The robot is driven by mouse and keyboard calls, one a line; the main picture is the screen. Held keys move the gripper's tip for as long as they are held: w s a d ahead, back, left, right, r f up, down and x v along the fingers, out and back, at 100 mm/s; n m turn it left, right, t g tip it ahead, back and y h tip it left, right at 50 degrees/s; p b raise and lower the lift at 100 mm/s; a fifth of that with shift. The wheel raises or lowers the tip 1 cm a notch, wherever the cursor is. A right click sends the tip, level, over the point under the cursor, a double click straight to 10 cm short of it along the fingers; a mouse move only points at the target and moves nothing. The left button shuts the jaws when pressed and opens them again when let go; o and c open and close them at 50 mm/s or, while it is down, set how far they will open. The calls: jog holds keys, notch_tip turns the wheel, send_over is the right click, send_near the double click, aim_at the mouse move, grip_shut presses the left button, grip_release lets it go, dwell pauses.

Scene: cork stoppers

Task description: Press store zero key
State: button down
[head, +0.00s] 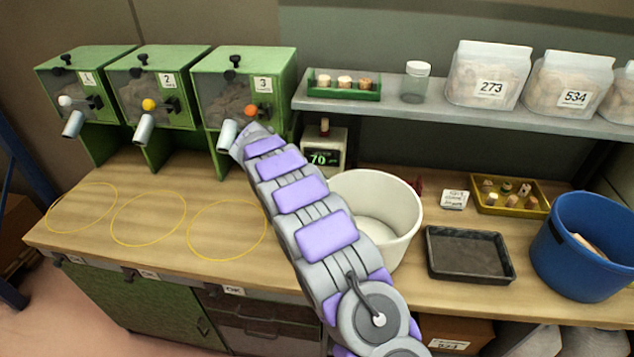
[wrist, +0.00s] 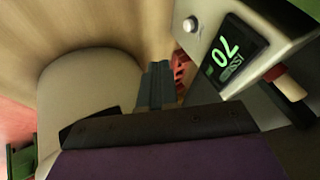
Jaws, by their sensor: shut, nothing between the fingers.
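A small cream device (head: 339,139) with a green lit display reading 70 stands on the bench behind the white bucket. In the wrist view the device (wrist: 283,27) is at upper right, its display (wrist: 228,57) seen turned. A round pale button (wrist: 189,24) sits on its front panel beside the display; no label is readable on it. My gripper (wrist: 156,84) is shut and empty, its fingertips below and left of the panel in the picture and apart from the button. In the head view my arm hides the gripper.
The white bucket (head: 405,205) stands close to my arm and fills the left of the wrist view (wrist: 85,85). A red object (wrist: 181,68) shows behind the fingers. A red-ended stopper (head: 324,126) is at the device's top. Green dispensers (head: 275,65) stand at left; a shelf (head: 400,103) runs above.

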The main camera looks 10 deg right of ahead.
jog(key=shift+w+a+f, duration=0.25)
jog(key=shift+w+f, duration=0.05)
jog(key=shift+f, duration=0.1)
jog(key=b+x, duration=0.1)
jog(key=x, duration=0.9)
jog(key=shift+d+f, duration=0.15)
jog(key=shift+f, duration=0.1)
jog(key=shift+w+r, duration=0.2)
jog(key=shift+w, duration=0.45)
jog(key=shift+w+d, duration=0.2)
jog(key=shift+w, duration=0.45)
jog(key=shift+w+d, duration=0.2)
jog(key=shift+w, duration=0.4)
